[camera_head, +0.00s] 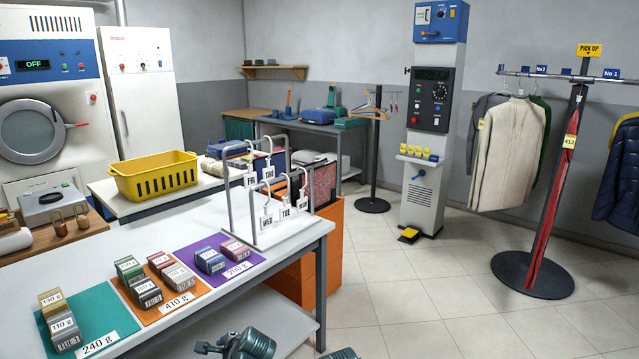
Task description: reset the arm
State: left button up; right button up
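A dark grey-green jointed part of my own arm (250,344) shows at the bottom edge, in front of the white table (150,233). A second, smaller part of my own arm (341,354) barely shows to its right, cut off by the bottom edge.
The table holds labelled blocks on a green mat (103,318), an orange mat (187,309) and a purple mat (230,256), plus a tag rack (231,207). A yellow basket (153,181) stands behind. A garment stand (534,276) is right. The tiled floor (415,305) between is clear.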

pick_arm(q)
jog(key=s+d+f+n+g+h, duration=0.3)
jog(key=s+d+n, duration=0.35)
jog(key=d, duration=0.25)
jog(key=s+d+f+n+g+h, duration=0.25)
jog(key=s+d+n, duration=0.25)
jog(key=s+d, duration=0.35)
notch_tip(320, 180, up, 14)
jog(key=p, duration=1.4)
jog(key=shift+w+d, duration=0.2)
jog(key=shift+d, duration=0.05)
jog(key=shift+f+n, duration=0.15)
jog(key=shift+n, duration=0.1)
